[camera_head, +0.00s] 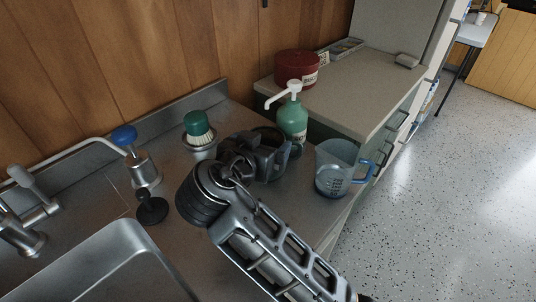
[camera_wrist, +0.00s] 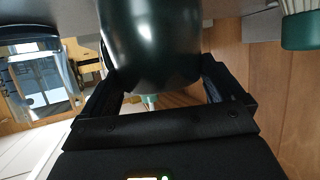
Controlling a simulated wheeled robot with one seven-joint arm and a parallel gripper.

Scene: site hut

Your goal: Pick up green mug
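The green mug (camera_wrist: 150,40) is a glossy, very dark green body at the top middle of the wrist view, which shows the scene upside down. My gripper (camera_wrist: 165,90) has its two black fingers spread wide, one on each side of the mug. I see no clear grip on it. In the head view my gripper (camera_head: 262,158) is low over the steel counter, and it and my arm hide most of the mug. Its handle and base are not clear to me.
A green pump bottle (camera_head: 292,122) stands just behind my gripper. A clear measuring jug (camera_head: 335,168) is to the right, near the counter edge. A green-topped brush (camera_head: 198,130) and a blue-topped dispenser (camera_head: 140,165) stand left. The sink (camera_head: 115,262) is front left.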

